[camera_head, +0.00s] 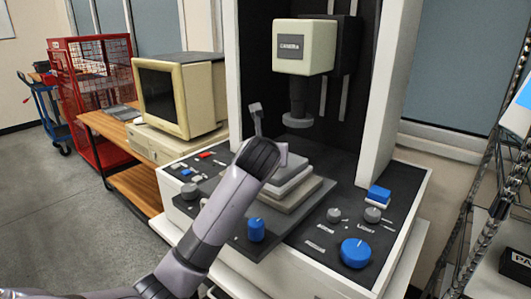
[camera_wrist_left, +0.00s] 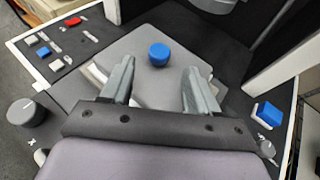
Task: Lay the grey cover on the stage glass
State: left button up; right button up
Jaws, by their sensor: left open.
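The grey cover (camera_wrist_left: 150,80) is a flat plate with a blue knob (camera_wrist_left: 158,54) on it in the left wrist view. It appears to lie over the stage (camera_head: 300,190), whose pale corners show beside it; I cannot tell whether it sits fully flat. The stage glass is hidden beneath it. My left gripper (camera_wrist_left: 158,85) is open and empty, its fingers apart on either side, with the knob beyond the gap and clear of both fingers. In the head view my left gripper (camera_head: 268,130) is over the stage and hides the knob. My right gripper is not in view.
The measuring head (camera_head: 303,47) and its probe (camera_head: 298,112) hang above the stage. A blue knob (camera_head: 256,229) stands on a dark slab at the front. Panels with knobs and buttons flank the stage. A pale column (camera_head: 390,90) rises at right; a monitor (camera_head: 165,95) is at left.

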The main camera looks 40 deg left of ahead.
pick_arm(q)
jog(key=v, duration=0.6)
jog(key=shift+d, duration=0.1)
dwell(0.3)
